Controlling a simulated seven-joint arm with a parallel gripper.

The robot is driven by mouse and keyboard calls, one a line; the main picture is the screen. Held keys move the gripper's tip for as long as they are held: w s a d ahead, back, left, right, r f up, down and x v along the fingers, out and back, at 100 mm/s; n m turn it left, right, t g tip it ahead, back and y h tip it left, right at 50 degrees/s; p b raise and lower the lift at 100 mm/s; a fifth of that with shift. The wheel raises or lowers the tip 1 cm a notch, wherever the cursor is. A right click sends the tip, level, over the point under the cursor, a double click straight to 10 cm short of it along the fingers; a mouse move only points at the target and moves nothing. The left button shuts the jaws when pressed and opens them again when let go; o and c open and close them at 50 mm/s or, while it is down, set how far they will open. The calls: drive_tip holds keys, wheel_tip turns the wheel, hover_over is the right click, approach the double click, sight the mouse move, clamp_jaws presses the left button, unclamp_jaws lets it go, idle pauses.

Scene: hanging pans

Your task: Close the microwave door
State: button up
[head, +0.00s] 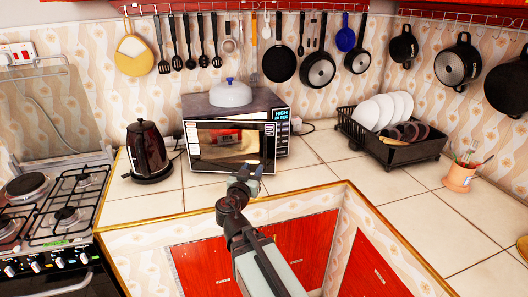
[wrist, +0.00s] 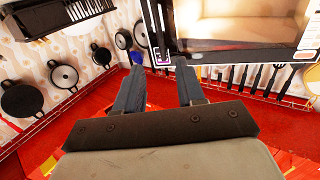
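The microwave (head: 262,101) stands on the tiled counter against the wall. Its door (head: 229,146), a dark window in a pale frame, stands out in front of the body and looks partly open, with its right edge away from the control panel (head: 281,130). My gripper (head: 246,173) is just in front of the door's lower right part, fingers pointing towards it. In the wrist view my gripper (wrist: 158,68) has its two fingers apart with nothing between them. The door (wrist: 245,25) fills the upper right there. I cannot tell whether a finger touches it.
A white domed lid (head: 230,94) sits on top of the microwave. A dark kettle (head: 147,151) stands to its left, and a black dish rack (head: 405,152) with plates to its right. Pans and utensils hang behind. The counter right of my gripper is clear.

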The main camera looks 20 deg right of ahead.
sight(265, 149)
drive_tip(key=x, duration=1.3)
drive_tip(key=shift+w+d, duration=0.2)
clamp_jaws()
idle(0.4)
